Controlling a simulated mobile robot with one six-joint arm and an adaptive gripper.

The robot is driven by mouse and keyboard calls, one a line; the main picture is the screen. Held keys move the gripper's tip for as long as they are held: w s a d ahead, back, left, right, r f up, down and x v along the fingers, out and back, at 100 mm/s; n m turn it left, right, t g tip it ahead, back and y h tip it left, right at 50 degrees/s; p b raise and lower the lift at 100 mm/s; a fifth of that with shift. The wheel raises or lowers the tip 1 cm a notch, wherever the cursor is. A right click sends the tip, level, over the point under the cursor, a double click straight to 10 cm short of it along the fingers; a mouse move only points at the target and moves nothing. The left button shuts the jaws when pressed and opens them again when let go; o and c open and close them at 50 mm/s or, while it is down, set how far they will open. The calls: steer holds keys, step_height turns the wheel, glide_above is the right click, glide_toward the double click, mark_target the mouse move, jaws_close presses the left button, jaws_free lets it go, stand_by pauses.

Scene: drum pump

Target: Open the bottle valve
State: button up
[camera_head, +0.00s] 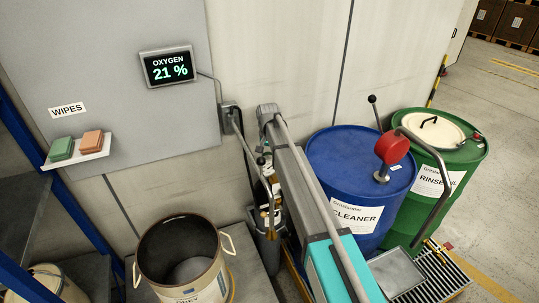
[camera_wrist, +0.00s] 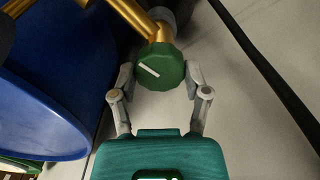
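A green valve knob (camera_wrist: 158,68) with a white mark on its face shows in the wrist view, at the end of a gold-coloured valve body (camera_wrist: 135,20). My gripper (camera_wrist: 160,76) has one grey finger on each side of the knob, and both fingertips appear to meet its rim. In the head view the dark bottle (camera_head: 268,246) stands behind my arm, against the wall, with gold fittings at its top. The knob and my fingertips cannot be made out clearly there.
The blue CLEANER drum (camera_head: 358,160) stands right of my arm, and its side (camera_wrist: 45,85) is close in the wrist view. The green RINSE drum (camera_head: 440,150) is further right. An oxygen display (camera_head: 167,66) reads 21 %.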

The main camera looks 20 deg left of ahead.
steer(key=c, duration=0.3)
steer(key=shift+m, duration=0.8)
steer(key=o, duration=1.1)
steer(key=shift+o, duration=0.2)
